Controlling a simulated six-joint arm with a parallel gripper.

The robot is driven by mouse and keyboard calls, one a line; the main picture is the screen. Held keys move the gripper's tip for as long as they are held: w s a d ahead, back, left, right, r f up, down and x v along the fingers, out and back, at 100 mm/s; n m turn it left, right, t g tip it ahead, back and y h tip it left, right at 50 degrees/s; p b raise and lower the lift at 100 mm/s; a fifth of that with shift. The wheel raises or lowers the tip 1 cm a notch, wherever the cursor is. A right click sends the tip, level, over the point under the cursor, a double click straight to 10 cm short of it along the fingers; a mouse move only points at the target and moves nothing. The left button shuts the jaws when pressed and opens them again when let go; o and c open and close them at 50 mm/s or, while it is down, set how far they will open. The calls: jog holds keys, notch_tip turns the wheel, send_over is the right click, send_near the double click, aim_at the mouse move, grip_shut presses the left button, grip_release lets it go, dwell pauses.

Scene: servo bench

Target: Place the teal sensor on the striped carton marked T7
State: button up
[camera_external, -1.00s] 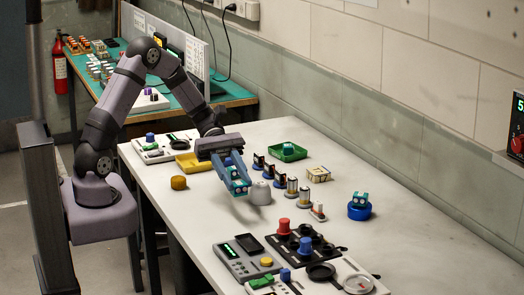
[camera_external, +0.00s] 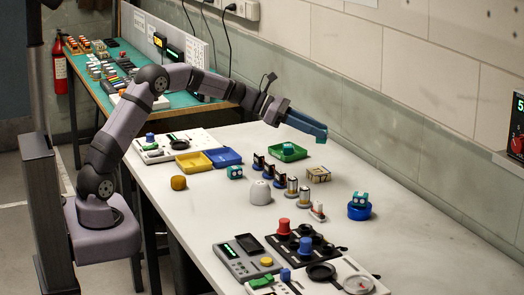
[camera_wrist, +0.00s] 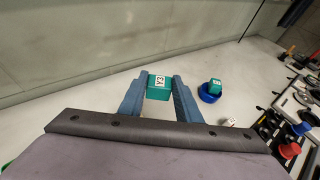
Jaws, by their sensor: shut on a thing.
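My gripper (camera_external: 324,134) is raised over the back of the bench, towards the wall. It is shut on a teal block (camera_wrist: 159,88) with a white label, seen between the fingertips in the wrist view; the fingers (camera_wrist: 158,78) flank it. In the external view the block is mostly hidden by the fingers. A small beige carton (camera_external: 318,175) with dark marks sits on the bench below and in front of my gripper; its marking is too small to read. A third teal block (camera_external: 361,197) sits on a blue round holder (camera_external: 359,211).
A green tray (camera_external: 300,156) with a teal item lies left of the carton. Yellow (camera_external: 193,168) and blue (camera_external: 232,163) trays are further left. A white dome (camera_external: 260,193) and several small cylinders stand mid-bench. Panels crowd the front. The wall bounds the back.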

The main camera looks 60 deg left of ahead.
aim_at(310, 169)
jog(key=shift+w+a+f+n+t+y+b, duration=0.25)
jog(key=shift+a+f+n+y, duration=0.3)
jog(key=shift+f, duration=1.2)
jog(key=shift+w+a+f+n+t+y+b, duration=0.1)
jog(key=shift+w+a+f+n+t+y, duration=0.35)
jog(key=shift+f, duration=1.3)
jog(key=shift+w+a+f+n+t+y+b, duration=0.15)
jog(key=shift+a+f+n+y, duration=0.5)
jog(key=shift+f, duration=1.1)
jog(key=shift+a+m, duration=0.15)
jog(key=shift+m, duration=0.1)
jog(key=shift+f, duration=0.2)
jog(key=o, duration=1)
jog(key=shift+r, duration=0.2)
jog(key=b+v, duration=0.1)
jog(key=v, duration=1.1)
jog(key=shift+a+b, duration=0.15)
jog(key=shift+b, duration=0.15)
